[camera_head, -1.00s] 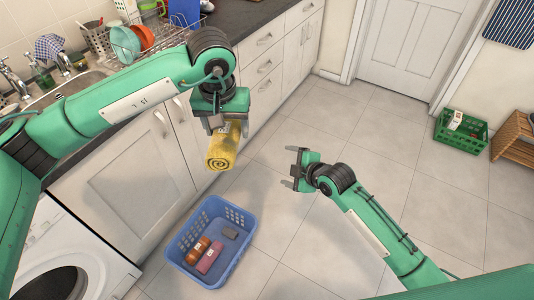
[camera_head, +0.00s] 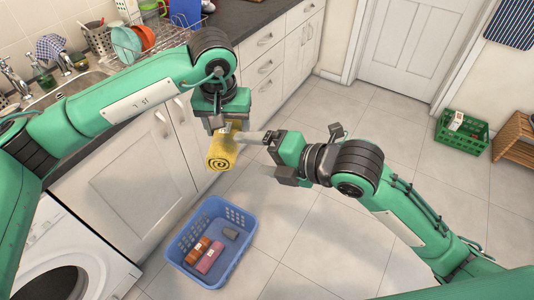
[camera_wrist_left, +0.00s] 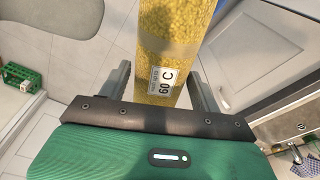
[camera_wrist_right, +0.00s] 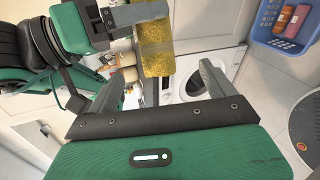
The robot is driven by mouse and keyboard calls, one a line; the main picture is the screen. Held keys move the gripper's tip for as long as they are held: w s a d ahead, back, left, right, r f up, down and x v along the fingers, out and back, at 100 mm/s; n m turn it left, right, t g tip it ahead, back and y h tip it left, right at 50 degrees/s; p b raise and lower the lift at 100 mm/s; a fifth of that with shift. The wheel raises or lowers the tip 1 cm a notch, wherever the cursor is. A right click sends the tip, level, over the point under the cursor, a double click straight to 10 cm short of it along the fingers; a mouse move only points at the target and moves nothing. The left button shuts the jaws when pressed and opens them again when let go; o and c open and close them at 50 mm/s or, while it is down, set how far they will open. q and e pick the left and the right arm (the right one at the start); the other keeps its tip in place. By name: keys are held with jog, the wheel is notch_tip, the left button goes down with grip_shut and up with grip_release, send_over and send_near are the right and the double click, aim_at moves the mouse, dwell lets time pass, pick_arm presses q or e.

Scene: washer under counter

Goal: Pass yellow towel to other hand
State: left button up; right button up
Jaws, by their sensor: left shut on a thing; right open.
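The yellow towel (camera_head: 222,152) is rolled up, with its spiral end facing me in the head view. My left gripper (camera_head: 222,123) is shut on it and holds it in the air. The left wrist view shows the towel (camera_wrist_left: 176,45) between the fingers, with a white "60 C" label on it. My right gripper (camera_head: 258,154) is open, just right of the towel, with one fingertip overlapping the towel's edge in the head view. In the right wrist view the towel (camera_wrist_right: 155,52) lies ahead, around the fingertips' far end; I cannot tell whether they touch.
A white washer (camera_head: 60,255) is at the lower left under the counter. A green crate (camera_head: 461,132) and a wooden rack (camera_head: 515,140) stand at the right.

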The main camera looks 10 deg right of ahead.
jog(key=x, duration=1)
jog(key=shift+w+f, duration=0.1)
jog(key=shift+f, duration=0.05)
jog(key=shift+c, duration=0.3)
jog(key=c, duration=1.1)
pick_arm(q)
jog(key=o, duration=1.2)
pick_arm(e)
jog(key=shift+c, duration=0.3)
pick_arm(q)
jog(key=shift+r, duration=0.15)
